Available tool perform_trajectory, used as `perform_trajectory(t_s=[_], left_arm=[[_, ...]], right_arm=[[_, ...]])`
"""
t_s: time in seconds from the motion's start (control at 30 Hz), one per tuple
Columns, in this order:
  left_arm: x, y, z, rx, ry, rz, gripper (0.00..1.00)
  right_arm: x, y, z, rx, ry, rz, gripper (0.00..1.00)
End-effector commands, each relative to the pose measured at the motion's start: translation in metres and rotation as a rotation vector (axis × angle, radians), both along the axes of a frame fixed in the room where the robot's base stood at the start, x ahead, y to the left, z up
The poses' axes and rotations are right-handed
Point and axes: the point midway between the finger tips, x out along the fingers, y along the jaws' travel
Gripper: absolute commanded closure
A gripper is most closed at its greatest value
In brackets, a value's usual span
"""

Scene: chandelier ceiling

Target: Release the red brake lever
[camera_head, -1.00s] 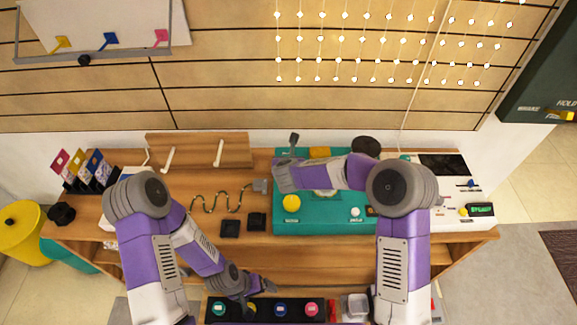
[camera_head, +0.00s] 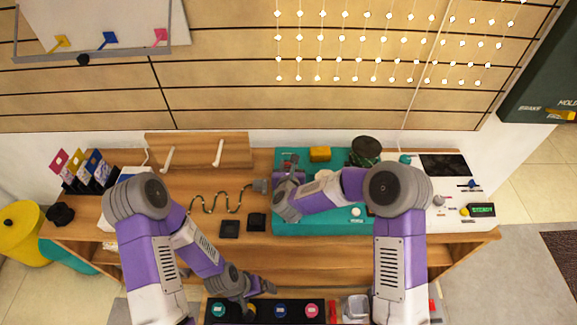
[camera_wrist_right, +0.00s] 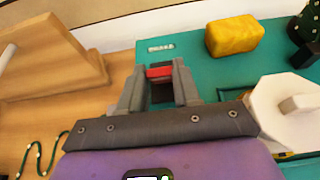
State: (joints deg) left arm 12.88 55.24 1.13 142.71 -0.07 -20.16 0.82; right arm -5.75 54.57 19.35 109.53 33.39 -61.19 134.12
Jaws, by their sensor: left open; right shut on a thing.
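The red brake lever (camera_wrist_right: 158,72) shows as a short red piece between the two grey fingers of my right gripper (camera_wrist_right: 158,86) in the right wrist view. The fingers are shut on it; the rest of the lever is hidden. The teal console also shows in the wrist view (camera_wrist_right: 193,53), with a small white label beyond the fingers. My left gripper (camera_head: 262,287) is open and empty, low in front of the bench, apart from the lever.
A yellow block (camera_head: 320,154) and a potted cactus (camera_head: 366,151) stand on the console near my right arm. A white panel with a green display (camera_head: 481,210) is at right. A wooden stand (camera_head: 197,151) is at left. A tray with coloured round buttons (camera_head: 262,311) lies near my left gripper.

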Motion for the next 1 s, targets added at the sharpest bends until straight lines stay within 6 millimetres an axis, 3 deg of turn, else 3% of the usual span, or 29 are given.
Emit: perform_trajectory(t_s=[0.13,0.17,0.3,0.67,1.0], left_arm=[[0.0,0.0,0.0,0.0,0.0,0.0,0.05],[0.0,0.0,0.0,0.0,0.0,0.0,0.05],[0.0,0.0,0.0,0.0,0.0,0.0,0.05],[0.0,0.0,0.001,0.0,0.0,0.0,0.05],[0.0,0.0,0.014,0.0,0.0,0.0,0.05]], right_arm=[[0.0,0.0,-0.001,-0.001,0.002,0.001,0.99],[0.0,0.0,-0.001,-0.001,0.002,0.001,0.65],[0.0,0.0,-0.001,-0.001,0.002,0.001,0.44],[-0.004,0.0,0.002,-0.001,0.002,0.0,0.43],[-0.05,0.0,0.022,-0.002,0.003,0.003,0.43]])
